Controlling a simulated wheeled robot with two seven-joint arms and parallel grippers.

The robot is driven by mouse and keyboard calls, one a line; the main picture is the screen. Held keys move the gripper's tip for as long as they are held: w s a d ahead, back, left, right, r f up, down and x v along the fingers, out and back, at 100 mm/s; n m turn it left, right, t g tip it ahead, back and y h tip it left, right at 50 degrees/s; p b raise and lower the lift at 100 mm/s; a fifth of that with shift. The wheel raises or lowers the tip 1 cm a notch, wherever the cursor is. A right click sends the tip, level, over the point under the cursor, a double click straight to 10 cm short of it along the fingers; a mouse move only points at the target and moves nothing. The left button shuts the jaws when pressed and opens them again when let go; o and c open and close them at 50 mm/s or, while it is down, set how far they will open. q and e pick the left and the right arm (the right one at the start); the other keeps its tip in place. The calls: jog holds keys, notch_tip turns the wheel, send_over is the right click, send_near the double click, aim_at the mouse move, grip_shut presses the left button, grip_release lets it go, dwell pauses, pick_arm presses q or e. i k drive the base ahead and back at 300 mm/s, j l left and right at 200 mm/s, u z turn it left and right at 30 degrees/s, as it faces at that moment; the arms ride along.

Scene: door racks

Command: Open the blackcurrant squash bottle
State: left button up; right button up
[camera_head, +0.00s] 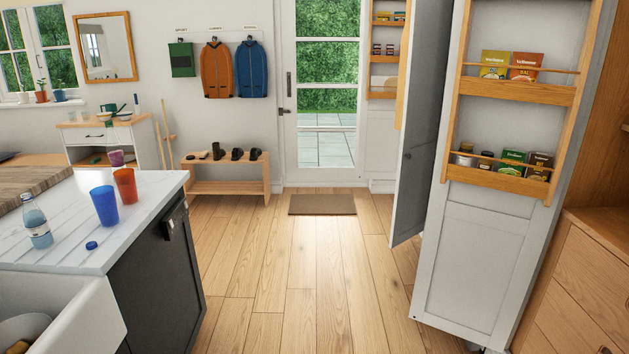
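I cannot make out a bottle marked as blackcurrant squash. A clear bottle (36,224) with a pale blue label stands upright at the left of the white worktop (60,255). Its label is too small to read, and I cannot tell whether its top is capped. A small blue cap-like piece (92,245) lies on the worktop to the right of the bottle. Neither of my grippers can be made out in this view.
A tall door with racks of packets and jars (490,225) stands open at right. The wooden floor (290,275) between is clear.

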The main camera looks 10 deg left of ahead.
aim_at(114, 147)
jog(key=i+l+u, duration=0.15)
jog(key=i, duration=0.55)
jog(key=i+l+u, duration=0.15)
jog(key=i, duration=0.6)
jog(key=i+l+u, duration=0.15)
jog(key=i+u, duration=0.35)
jog(key=i+l+u, duration=0.3)
jog(key=u, duration=0.2)
jog(key=i+l+u, duration=0.3)
jog(key=l+u, duration=0.2)
jog(key=i+l+u, duration=0.2)
jog(key=l, duration=0.15)
jog(key=i+l+u, duration=0.2)
jog(key=k+l, duration=0.1)
